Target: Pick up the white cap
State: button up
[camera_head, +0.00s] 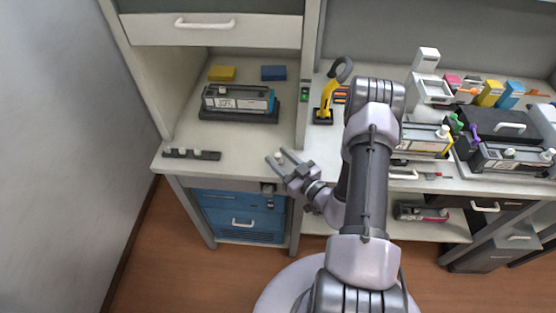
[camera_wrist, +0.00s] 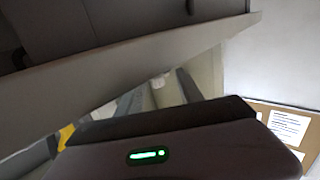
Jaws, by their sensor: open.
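A small white cap (camera_head: 279,158) shows between the fingertips of my gripper (camera_head: 276,156), near the front edge of the counter. In the wrist view a pale cap (camera_wrist: 158,81) shows between the two fingers of my gripper (camera_wrist: 160,88). The fingers are apart, one on each side of it. I cannot tell whether either finger touches it. Other pale caps sit on a dark strip (camera_head: 207,156) at the counter's left front.
A toner cartridge (camera_head: 237,101) lies in a dark cradle behind my gripper. Yellow (camera_head: 222,73) and blue (camera_head: 273,73) blocks lie at the back. An upright divider (camera_head: 308,70) stands to the right. The counter (camera_head: 235,145) between strip and gripper is clear.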

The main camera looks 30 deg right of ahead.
aim_at(276, 154)
jog(key=b+x, duration=0.1)
jog(key=x, duration=0.2)
jog(key=shift+w+d+f, duration=0.1)
jog(key=shift+w+f, duration=0.05)
jog(key=shift+w, duration=0.55)
grip_shut()
